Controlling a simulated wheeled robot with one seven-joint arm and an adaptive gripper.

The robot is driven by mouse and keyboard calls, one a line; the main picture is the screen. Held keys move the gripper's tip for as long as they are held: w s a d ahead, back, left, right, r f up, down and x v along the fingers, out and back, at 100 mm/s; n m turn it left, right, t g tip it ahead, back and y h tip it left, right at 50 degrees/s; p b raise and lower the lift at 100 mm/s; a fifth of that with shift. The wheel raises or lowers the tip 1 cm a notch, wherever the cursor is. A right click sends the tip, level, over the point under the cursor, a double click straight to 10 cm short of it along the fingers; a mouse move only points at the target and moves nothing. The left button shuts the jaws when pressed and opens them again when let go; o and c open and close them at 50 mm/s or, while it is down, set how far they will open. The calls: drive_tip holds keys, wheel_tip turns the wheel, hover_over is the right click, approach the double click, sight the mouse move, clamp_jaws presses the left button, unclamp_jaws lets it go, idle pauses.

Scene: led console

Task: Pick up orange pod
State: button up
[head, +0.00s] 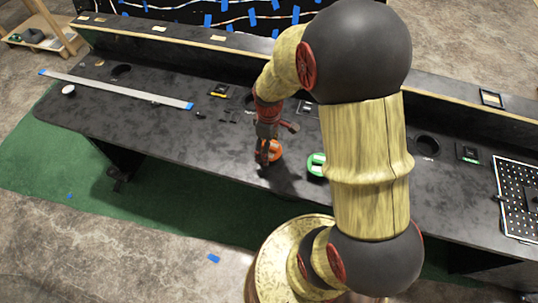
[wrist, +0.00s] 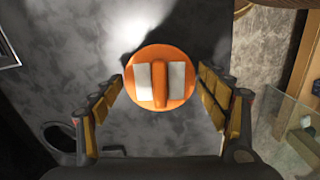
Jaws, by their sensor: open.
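The orange pod (wrist: 160,85) is a round orange disc with a raised bar across its middle and a pale patch on each side of the bar. It lies on the dark console top (head: 200,135) near the front edge. In the head view the pod (head: 274,151) is partly hidden by my gripper (head: 268,148). In the wrist view the open fingers of my gripper (wrist: 160,105) are to the left and right of the pod, with a gap on each side. The pod is between and slightly beyond the fingertips. I cannot tell the exact height of the fingers above it.
A green and white round pod (head: 317,164) stands right of the orange pod, partly behind my arm. A long pale strip (head: 115,88) lies at the left, near a white round object (head: 68,90). A perforated panel (head: 518,190) is at the right. Console surface left of the orange pod is mostly clear.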

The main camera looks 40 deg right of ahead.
drive_tip(key=c, duration=0.3)
drive_tip(key=c, duration=0.5)
drive_tip(key=shift+c, duration=0.2)
